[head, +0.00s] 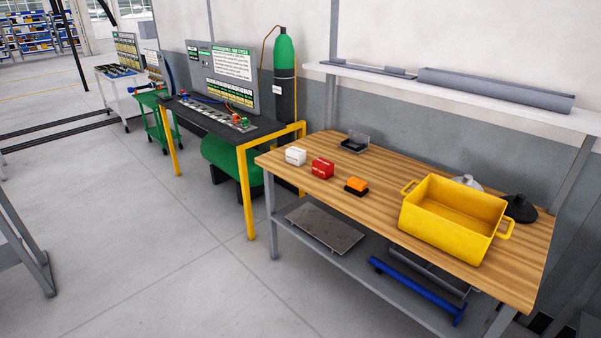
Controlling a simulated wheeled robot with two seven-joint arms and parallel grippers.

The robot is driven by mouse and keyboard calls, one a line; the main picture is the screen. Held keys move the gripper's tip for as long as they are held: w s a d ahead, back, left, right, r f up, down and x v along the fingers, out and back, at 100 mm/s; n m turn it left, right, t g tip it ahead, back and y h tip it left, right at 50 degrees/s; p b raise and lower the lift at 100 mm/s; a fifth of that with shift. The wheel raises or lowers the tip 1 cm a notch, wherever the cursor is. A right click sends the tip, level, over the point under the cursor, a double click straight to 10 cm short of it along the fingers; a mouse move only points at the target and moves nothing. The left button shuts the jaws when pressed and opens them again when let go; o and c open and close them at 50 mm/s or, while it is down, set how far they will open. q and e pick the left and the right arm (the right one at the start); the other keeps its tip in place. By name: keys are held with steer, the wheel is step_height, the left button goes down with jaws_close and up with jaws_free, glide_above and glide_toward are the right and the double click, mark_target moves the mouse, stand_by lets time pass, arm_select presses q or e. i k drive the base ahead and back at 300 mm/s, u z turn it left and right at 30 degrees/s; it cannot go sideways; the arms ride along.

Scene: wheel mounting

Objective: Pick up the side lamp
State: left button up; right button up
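Three small lamp-like blocks stand in a row on the wooden workbench (390,232): a white one (296,156), a red one (322,168) and an orange one on a black base (357,186). I cannot tell from the picture which of them is the side lamp. They stand apart from each other, left of the yellow crate. Neither of my grippers shows in the head view.
A small dark holder (354,142) sits at the back left. A shelf (470,104) runs above the bench. Floor (150,250) on the left is clear.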

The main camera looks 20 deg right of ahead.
mark_target(357, 187)
steer(key=u, duration=0.45)
steer(key=i, duration=2.05)
steer(key=z, duration=0.5)
steer(key=i, duration=1.35)
steer(key=z, duration=1.7)
steer(key=i, duration=0.55)
steer(key=z, duration=0.45)
